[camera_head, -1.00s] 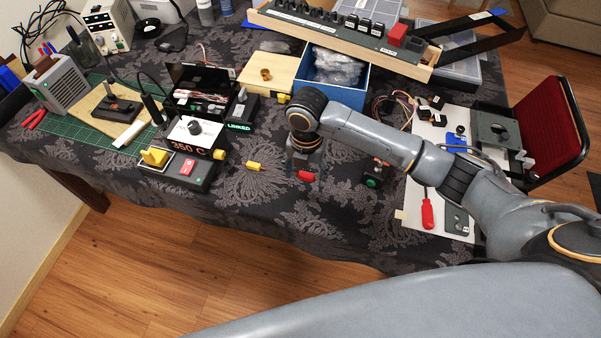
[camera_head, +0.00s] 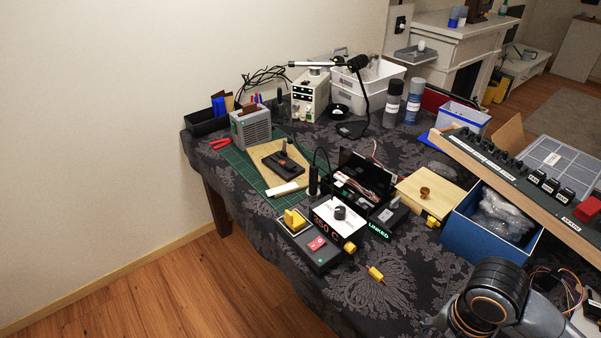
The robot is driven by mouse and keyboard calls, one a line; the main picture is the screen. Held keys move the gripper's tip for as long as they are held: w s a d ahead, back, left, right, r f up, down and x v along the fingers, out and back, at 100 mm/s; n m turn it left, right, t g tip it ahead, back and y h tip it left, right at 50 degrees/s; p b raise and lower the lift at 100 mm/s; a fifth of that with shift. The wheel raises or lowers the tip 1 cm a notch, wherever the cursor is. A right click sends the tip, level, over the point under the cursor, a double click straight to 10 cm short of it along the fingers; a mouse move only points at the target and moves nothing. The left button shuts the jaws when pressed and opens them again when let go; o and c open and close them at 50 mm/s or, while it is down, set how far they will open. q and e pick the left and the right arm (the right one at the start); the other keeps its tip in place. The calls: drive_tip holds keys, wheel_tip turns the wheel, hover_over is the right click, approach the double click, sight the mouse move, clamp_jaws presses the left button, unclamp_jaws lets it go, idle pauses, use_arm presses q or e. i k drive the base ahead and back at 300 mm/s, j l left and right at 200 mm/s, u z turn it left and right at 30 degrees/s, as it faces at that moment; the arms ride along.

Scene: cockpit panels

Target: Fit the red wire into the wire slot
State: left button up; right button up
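My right arm comes in at the lower right, and only a small part of my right gripper (camera_head: 437,322) shows beside its wrist at the bottom edge. Its fingertips are cut off or hidden, so I cannot tell what it holds. My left gripper is out of view. The red piece from the earlier view is not visible now. A yellow connector (camera_head: 376,274) lies on the dark patterned cloth. An open black case (camera_head: 368,178) holds thin reddish and pale wires. I cannot tell which thing is the wire slot.
A control box (camera_head: 318,247) with a red switch and a lit display stands at the table's front edge. A blue box (camera_head: 487,235) with clear bags stands near my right arm. Cloth around the yellow connector is clear.

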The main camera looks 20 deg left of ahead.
sight(287, 169)
drive_tip(key=i+j+u, duration=0.2)
drive_tip(key=i+j, duration=0.3)
drive_tip(key=i+j+u, duration=0.2)
drive_tip(key=i+j, duration=0.3)
drive_tip(key=i+j+u, duration=0.2)
drive_tip(key=i+j, duration=0.15)
drive_tip(key=i, duration=0.3)
